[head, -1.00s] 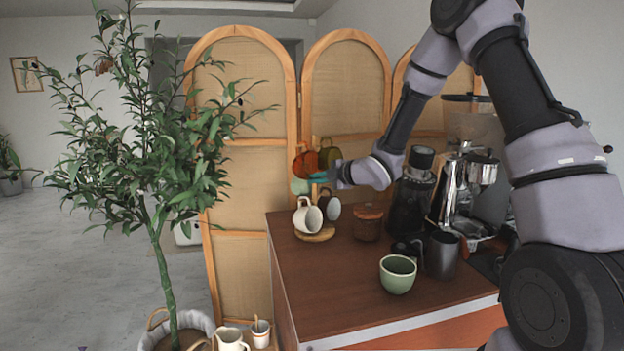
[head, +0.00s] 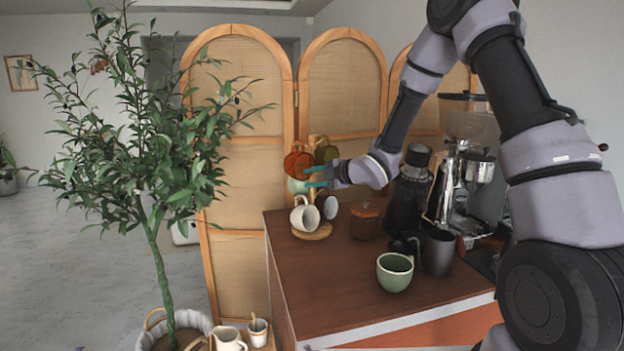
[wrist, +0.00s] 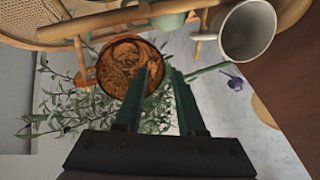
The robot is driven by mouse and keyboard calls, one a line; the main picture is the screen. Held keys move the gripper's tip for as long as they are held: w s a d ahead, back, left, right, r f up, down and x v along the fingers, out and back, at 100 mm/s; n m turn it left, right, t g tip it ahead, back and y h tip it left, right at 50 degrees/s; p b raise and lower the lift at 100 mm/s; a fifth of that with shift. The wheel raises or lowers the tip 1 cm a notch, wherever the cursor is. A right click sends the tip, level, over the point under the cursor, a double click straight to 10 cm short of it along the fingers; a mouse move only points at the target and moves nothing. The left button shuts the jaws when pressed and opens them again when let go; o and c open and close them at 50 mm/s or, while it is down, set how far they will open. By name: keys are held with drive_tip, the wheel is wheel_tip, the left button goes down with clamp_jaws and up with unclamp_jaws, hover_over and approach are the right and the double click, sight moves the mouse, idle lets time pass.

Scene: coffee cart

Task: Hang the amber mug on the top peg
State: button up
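The amber mug (head: 297,164) is at the upper left of the wooden mug tree, high beside the post, and appears to hang there. Its handle's contact with the peg is hidden. In the wrist view the amber mug (wrist: 115,68) is just left of and partly behind my left finger. My gripper (head: 313,176) is open, its teal fingertips apart just right of and below the amber mug. The wrist view also shows the gripper (wrist: 166,70) with clear space between its fingers. The mug tree's round base (head: 312,233) stands on the counter.
An olive mug (head: 327,153), a pale green mug (head: 296,186) and white mugs (head: 304,217) hang on the tree close to my gripper. A green cup (head: 395,273), wooden-lidded jar (head: 366,222), grinder and espresso machine (head: 458,190) stand right. A leafy tree (head: 140,150) is left.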

drive_tip(key=s+d+r+m+t+h, duration=0.1)
drive_tip(key=s+d+r+m+h, duration=0.3)
drive_tip(key=d, duration=0.4)
drive_tip(key=s+d+r+m+h, duration=0.2)
drive_tip(key=s+d+r+m, duration=0.1)
drive_tip(key=d+r+m, duration=0.4)
drive_tip(key=s+d+r+m+t+h, duration=0.1)
drive_tip(key=s+d+r+m+h, duration=0.3)
drive_tip(key=d, duration=0.5)
drive_tip(key=s+d+r+m+g, duration=0.1)
drive_tip(key=s+r+m+g, duration=0.1)
drive_tip(key=s+m, duration=0.5)
drive_tip(key=s+r+m+g+y, duration=0.1)
drive_tip(key=s+m, duration=0.6)
drive_tip(key=s, duration=0.9)
drive_tip(key=shift+d+r+g, duration=0.4)
drive_tip(key=shift+r+g, duration=0.2)
drive_tip(key=shift+r, duration=0.15)
